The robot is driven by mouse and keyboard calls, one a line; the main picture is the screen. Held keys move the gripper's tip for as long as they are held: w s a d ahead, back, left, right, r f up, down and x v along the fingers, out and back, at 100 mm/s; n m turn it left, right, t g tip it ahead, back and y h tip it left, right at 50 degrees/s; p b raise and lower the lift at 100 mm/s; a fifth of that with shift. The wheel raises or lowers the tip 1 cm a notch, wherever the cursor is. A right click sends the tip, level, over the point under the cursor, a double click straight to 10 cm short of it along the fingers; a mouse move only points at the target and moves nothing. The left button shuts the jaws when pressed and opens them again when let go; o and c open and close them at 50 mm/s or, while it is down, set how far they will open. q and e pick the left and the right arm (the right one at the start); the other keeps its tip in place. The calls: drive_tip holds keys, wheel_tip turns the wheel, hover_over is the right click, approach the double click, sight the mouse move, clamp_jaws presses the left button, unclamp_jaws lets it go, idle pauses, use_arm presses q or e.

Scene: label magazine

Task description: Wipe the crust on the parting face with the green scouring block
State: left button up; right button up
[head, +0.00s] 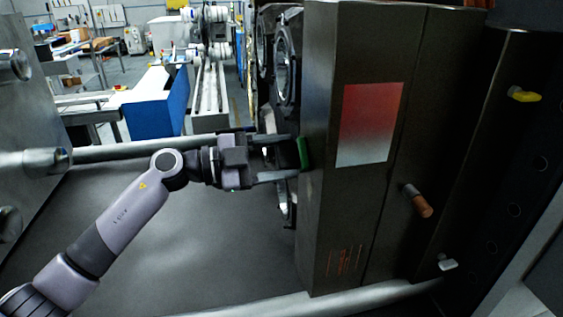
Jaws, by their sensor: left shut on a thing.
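The green scouring block (303,153) is held at the tips of my left gripper (285,160), which is shut on it. The block is at the left edge of the tall dark mould block (319,200), and I cannot tell whether it touches. The face on the mould block's left side is turned mostly away from the head view, so any crust there is hidden. The mould block's near side carries a red-to-white square (370,124) and small orange markings (345,260). My right gripper is not in view.
A copper-coloured handle (417,201), a yellow fitting (523,95) and a pale fitting (447,263) stick out on the right. Metal tie bars (38,161) stand at the left. A grey surface (190,240) below my arm is clear.

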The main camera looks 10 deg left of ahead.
use_arm(q)
drive_tip(key=shift+s+a+p, duration=0.2)
drive_tip(key=shift+a+p, duration=0.1)
drive_tip(key=shift+a, duration=0.2)
drive_tip(key=shift+v, duration=2.45)
drive_tip(key=shift+a, duration=0.1)
drive_tip(key=v, duration=0.2)
drive_tip(key=shift+s+a, duration=0.2)
drive_tip(key=shift+a, duration=0.15)
